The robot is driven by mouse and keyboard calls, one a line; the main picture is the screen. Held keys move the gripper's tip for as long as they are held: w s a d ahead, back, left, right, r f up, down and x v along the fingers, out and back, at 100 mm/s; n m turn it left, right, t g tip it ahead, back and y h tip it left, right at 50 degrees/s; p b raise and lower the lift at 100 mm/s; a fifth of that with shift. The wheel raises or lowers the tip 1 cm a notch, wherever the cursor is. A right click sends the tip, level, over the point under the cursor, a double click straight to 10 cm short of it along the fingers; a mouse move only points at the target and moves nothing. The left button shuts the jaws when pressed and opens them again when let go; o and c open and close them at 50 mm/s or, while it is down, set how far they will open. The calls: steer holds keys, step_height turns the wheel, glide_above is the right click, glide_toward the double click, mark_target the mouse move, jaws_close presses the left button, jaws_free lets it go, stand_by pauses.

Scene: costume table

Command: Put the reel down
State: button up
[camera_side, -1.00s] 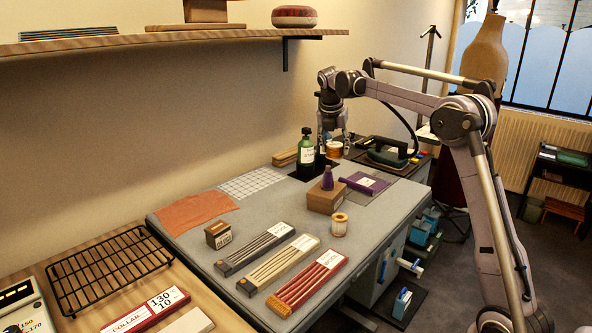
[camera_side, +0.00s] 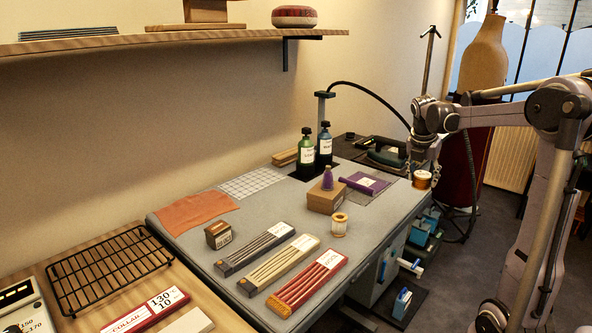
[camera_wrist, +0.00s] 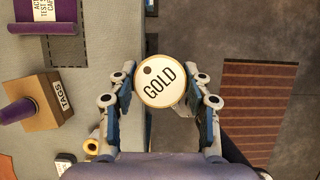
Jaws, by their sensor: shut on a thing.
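The reel (camera_side: 422,180) has a gold-orange wound side and pale rims. In the wrist view its round top (camera_wrist: 163,82) reads GOLD. My gripper (camera_side: 424,168) is shut on it, with one finger on each side of the reel, as the wrist view of my gripper (camera_wrist: 162,98) also shows. The reel is upright and held in the air at the right edge of the grey table (camera_side: 275,195). From above it overlaps the edge and lies mostly over the floor side.
A smaller spool (camera_side: 339,224) stands near the front edge. Bare grey surface lies between box and left trays (camera_side: 255,249).

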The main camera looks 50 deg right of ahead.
steer(key=shift+f, duration=0.9)
steer(key=shift+w+a+f, duration=0.1)
steer(key=shift+w+f, duration=0.15)
steer(key=shift+f, duration=0.05)
steer(key=w+a+f, duration=0.1)
steer(key=w+f, duration=0.1)
steer(key=w, duration=0.1)
steer(key=w+a+f, duration=0.1)
steer(key=w+f, duration=0.1)
steer(key=w, duration=0.2)
steer(key=w+a+f, duration=0.1)
steer(key=w+f, duration=0.1)
steer(key=w, duration=0.1)
steer(key=shift+w+a+f, duration=0.3)
steer(key=shift+f, duration=2.05)
steer(key=shift+f, duration=0.15)
steer(key=o, duration=1.2)
steer(key=shift+c, duration=0.2)
